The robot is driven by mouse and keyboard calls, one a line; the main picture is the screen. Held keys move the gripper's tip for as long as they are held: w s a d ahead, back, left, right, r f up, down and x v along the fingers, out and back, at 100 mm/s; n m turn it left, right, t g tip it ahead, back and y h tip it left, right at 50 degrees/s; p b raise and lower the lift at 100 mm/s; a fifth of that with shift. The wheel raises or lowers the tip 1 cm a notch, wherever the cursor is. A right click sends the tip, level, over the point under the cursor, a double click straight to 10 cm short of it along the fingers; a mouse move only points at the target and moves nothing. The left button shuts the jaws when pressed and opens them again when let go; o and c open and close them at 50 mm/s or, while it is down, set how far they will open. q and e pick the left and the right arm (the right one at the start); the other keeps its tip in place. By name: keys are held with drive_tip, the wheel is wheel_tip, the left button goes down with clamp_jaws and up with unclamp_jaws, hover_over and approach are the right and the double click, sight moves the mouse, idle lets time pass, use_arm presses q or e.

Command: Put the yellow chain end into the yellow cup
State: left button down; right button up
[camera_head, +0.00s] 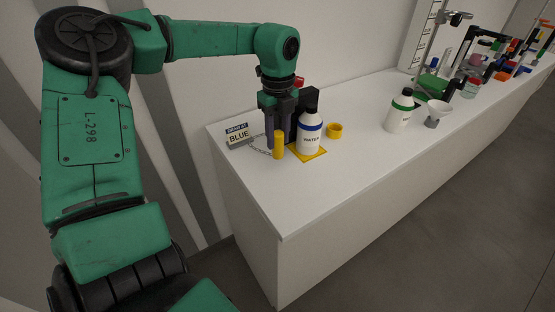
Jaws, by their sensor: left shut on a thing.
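My left gripper (279,143) points down over the near left end of the white counter. It is shut on the yellow chain end (278,147), a small upright yellow cylinder. A thin chain (260,151) runs left from it along the counter. I cannot tell whether the cylinder touches the counter. The yellow cup (335,131), small and round, stands to the right, apart from the gripper and behind the white bottle's right side. My right gripper is not in view.
A white WATER bottle (309,134) with a black cap stands on a yellow mat (309,155), close right of my gripper. A BLUE sign (239,136) stands left. A green-banded bottle (399,112) and a funnel (436,112) stand farther right. The counter's front (290,200) is clear.

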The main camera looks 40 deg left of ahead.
sight(278, 133)
use_arm(q)
wheel_tip(278, 133, up, 11)
drive_tip(key=p, duration=0.7)
idle(0.5)
drive_tip(key=shift+r, duration=0.1)
